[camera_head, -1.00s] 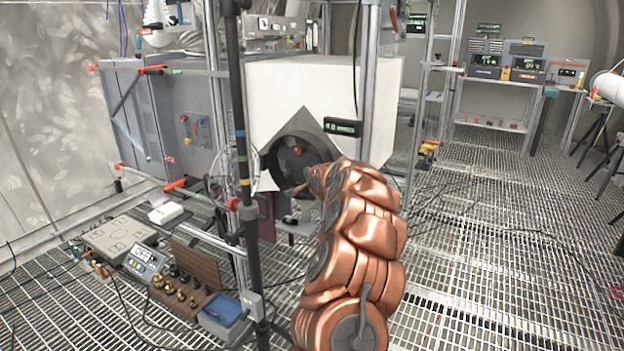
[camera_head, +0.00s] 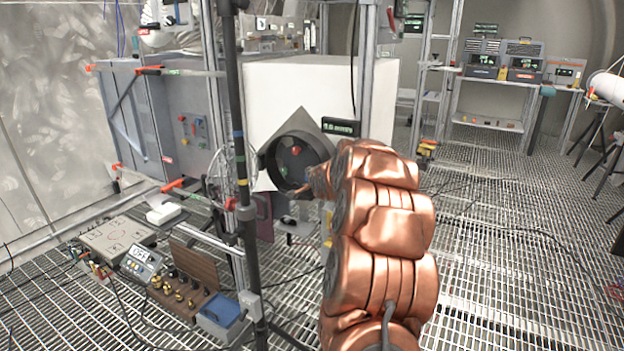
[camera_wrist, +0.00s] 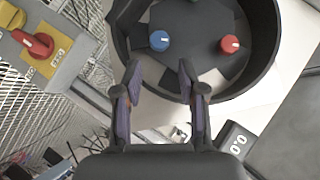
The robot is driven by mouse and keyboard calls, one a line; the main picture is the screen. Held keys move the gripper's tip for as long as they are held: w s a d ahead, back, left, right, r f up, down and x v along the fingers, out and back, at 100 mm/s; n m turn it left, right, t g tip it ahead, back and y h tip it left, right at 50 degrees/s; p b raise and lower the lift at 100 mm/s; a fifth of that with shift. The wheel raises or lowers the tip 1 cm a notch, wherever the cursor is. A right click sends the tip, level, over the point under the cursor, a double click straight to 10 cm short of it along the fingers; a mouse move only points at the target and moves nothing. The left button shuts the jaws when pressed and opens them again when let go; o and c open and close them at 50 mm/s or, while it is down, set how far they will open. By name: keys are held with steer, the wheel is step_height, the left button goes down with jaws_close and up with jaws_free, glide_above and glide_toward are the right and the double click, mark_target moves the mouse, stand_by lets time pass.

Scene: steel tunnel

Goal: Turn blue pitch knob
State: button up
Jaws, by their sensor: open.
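The blue knob (camera_wrist: 159,41) shows in the wrist view, on the dark face inside a round black housing (camera_wrist: 268,62). A red knob (camera_wrist: 230,44) sits to its right on the same face. My gripper (camera_wrist: 159,77) is open and empty, its two fingers reaching toward the housing's rim, with the blue knob ahead of the gap between them. In the head view the round housing (camera_head: 268,160) is at the centre with the red knob (camera_head: 296,150) visible inside. The blue knob cannot be made out there. My gripper's fingers are hard to see beside the housing.
A small display (camera_head: 341,127) is mounted at the housing's upper right. A dark vertical pole (camera_head: 240,150) stands left of it. A red-handled switch on a yellow plate (camera_wrist: 45,57) shows at the wrist view's left. Instruments and a blue box (camera_head: 219,316) sit at lower left.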

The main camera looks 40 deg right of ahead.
steer(key=shift+v, duration=2)
steer(key=shift+o, duration=0.3)
steer(key=shift+o, duration=0.8)
steer(key=shift+f, duration=0.1)
steer(key=shift+o, duration=0.3)
steer(key=shift+w+a+f+n+b, duration=0.1)
steer(key=shift+w+f+n+b, duration=0.1)
steer(key=shift+w+n+b, duration=0.15)
steer(key=w+f+n+h+b, duration=0.6)
steer(key=n+h+b, duration=0.4)
steer(key=n, duration=0.6)
steer(key=shift+h, duration=0.4)
steer(key=shift+d+f+p+x, duration=0.1)
steer(key=shift+f+p+x, duration=0.1)
steer(key=shift+x, duration=0.8)
steer(key=shift+d+f+p+x, duration=0.1)
steer(key=shift+p+x, duration=0.15)
steer(key=shift+x, duration=0.8)
steer(key=shift+f+p+x, duration=0.15)
steer(key=shift+p+x, duration=0.05)
steer(key=shift+x, duration=0.8)
